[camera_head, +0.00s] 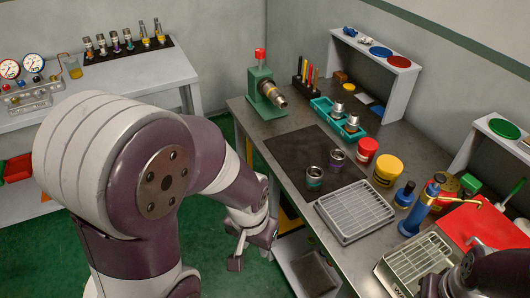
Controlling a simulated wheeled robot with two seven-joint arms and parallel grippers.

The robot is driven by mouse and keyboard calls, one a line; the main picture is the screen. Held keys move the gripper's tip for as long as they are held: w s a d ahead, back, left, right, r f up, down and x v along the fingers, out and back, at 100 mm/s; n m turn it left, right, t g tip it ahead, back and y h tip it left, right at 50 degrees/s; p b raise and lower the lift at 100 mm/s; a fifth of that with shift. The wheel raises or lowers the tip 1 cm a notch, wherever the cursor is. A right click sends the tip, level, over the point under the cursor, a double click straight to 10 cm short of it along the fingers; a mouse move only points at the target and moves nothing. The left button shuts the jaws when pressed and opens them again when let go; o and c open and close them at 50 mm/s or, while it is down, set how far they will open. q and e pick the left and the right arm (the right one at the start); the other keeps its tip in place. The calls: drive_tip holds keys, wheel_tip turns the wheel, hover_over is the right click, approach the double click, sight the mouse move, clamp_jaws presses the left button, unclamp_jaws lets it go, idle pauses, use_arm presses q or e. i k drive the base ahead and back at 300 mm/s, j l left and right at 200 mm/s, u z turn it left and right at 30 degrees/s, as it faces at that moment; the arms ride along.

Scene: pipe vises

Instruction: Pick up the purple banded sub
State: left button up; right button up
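The purple banded sub (337,159), a small metal cylinder with a purple band, stands on the dark mat (290,152) on the right-hand bench. A similar cylinder with a teal band (314,178) stands just in front of it to the left. My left gripper (234,246) hangs beside the bench's left edge, left of and apart from both cylinders. Its fingers look spread, with nothing between them. Part of my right arm and gripper (432,287) shows at the bottom right corner; its fingers are not clear.
A wire rack tray (355,211) lies right of the cylinders. A green vise (263,92) and teal tray (338,122) are farther back. The mat's left part is bare.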

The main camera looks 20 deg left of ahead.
sight(336, 160)
drive_tip(key=j+u, duration=0.15)
drive_tip(key=i+j+z, duration=0.1)
drive_tip(key=z, duration=0.4)
drive_tip(key=j+z, duration=0.2)
drive_tip(key=z, duration=0.25)
drive_tip(key=i+j+z, duration=0.1)
drive_tip(key=z, duration=0.4)
drive_tip(key=j+z, duration=0.25)
drive_tip(key=z, duration=0.25)
